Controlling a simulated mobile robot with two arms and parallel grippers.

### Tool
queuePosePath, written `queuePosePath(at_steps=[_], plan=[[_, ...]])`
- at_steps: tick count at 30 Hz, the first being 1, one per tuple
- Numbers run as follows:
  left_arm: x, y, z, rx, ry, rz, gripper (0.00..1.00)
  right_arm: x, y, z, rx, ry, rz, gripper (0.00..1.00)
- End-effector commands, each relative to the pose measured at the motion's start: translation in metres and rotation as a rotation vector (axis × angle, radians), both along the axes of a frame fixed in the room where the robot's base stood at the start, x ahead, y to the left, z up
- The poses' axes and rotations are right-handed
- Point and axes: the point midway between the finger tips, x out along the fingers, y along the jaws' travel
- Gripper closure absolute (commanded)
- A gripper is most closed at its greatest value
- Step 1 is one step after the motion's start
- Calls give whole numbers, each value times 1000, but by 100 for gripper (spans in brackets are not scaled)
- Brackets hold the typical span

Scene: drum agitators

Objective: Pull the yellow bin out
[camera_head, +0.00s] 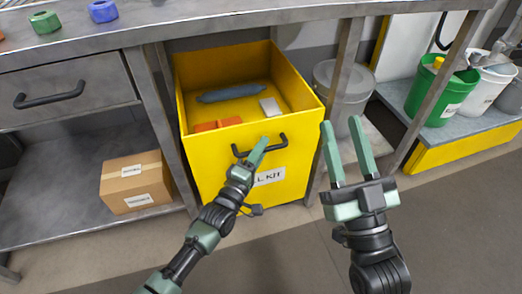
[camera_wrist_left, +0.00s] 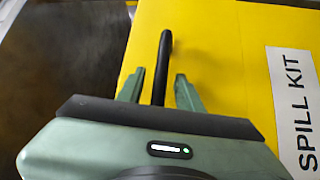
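The yellow bin (camera_head: 205,165) stands between two legs under the bench, its open top showing in front of the bench edge. Its front has a black handle (camera_head: 240,154) and a white SPILL KIT label (camera_head: 270,177). In the left wrist view the handle (camera_wrist_left: 163,65) runs between the two fingers of my left gripper (camera_wrist_left: 160,88), with a gap on each side. My left gripper (camera_head: 258,150) is open around the handle. My right gripper (camera_head: 342,123) is open and empty, to the right of the bin.
Inside the bin lie a grey roll (camera_head: 235,92), an orange item (camera_head: 217,124) and a white-grey block (camera_head: 270,107). A cardboard box (camera_head: 135,182) sits on the left shelf. A grey drum (camera_head: 345,92) and a green bucket (camera_head: 430,92) stand right. The floor in front is clear.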

Motion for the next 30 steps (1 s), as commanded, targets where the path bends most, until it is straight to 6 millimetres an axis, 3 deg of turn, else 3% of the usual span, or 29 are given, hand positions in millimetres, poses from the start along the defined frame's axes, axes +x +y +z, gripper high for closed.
queuePosePath(at_steps=[4, 8, 30], plan=[[0, 0, 0, 0, 0, 0, 64, 0, 0, 0, 0, 1, 0, 64], [0, 0, 0, 1, 0, 0, 100, 0, 0, 0, -1, 2, 0, 64], [-1, 0, -1, 2, 1, -1, 100, 0, 0, -1, -1, 4, 0, 64]])
